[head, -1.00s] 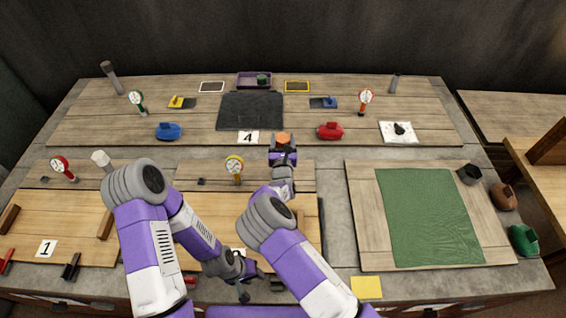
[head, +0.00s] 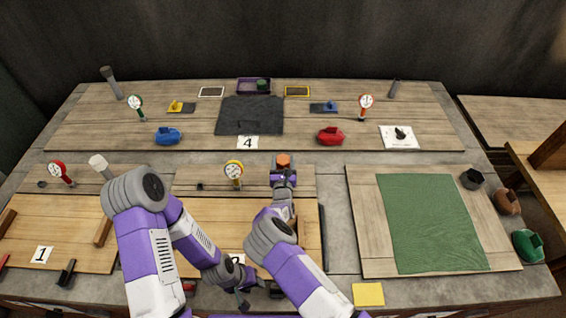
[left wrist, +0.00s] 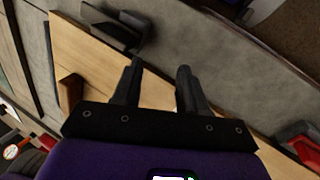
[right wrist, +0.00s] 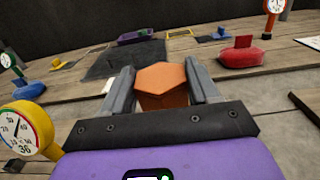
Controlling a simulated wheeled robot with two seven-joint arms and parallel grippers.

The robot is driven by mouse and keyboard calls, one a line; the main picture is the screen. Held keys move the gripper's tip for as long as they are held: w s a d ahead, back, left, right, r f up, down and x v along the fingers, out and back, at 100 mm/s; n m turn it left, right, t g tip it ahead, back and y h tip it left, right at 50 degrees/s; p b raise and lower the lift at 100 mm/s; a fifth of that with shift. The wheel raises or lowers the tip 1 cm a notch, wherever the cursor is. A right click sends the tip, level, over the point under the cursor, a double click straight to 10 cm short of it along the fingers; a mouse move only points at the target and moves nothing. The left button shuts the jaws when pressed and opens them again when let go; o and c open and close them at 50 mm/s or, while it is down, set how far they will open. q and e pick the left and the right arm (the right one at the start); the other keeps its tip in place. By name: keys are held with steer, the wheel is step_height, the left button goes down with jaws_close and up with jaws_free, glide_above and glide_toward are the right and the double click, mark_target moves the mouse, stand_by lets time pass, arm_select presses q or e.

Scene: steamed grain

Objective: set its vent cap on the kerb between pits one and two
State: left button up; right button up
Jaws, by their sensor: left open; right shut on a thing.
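My right gripper (head: 283,167) is shut on an orange hexagonal cap (right wrist: 161,78). The cap sits between its fingertips and also shows in the head view (head: 283,160), above the far part of the middle board (head: 262,180). My left gripper (left wrist: 155,75) is open and empty, low at the front of the middle board. The board with card 1 (head: 43,254) is at the left. The grey kerb between the left and middle boards is mostly hidden behind my left arm. The middle board's own card is almost wholly covered.
A yellow dial gauge (head: 234,170) stands near the right gripper. A red gauge (head: 58,169) and a white-topped post (head: 98,162) stand on the left board. The blue (head: 168,135) and red (head: 331,136) handled pieces lie behind. A green cloth (head: 435,225) covers the right board.

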steer(key=shift+f, duration=0.1)
steer(key=o, duration=0.6)
steer(key=shift+f, duration=0.1)
steer(key=shift+c, duration=0.2)
steer(key=o, duration=0.5)
steer(key=shift+c, duration=0.2)
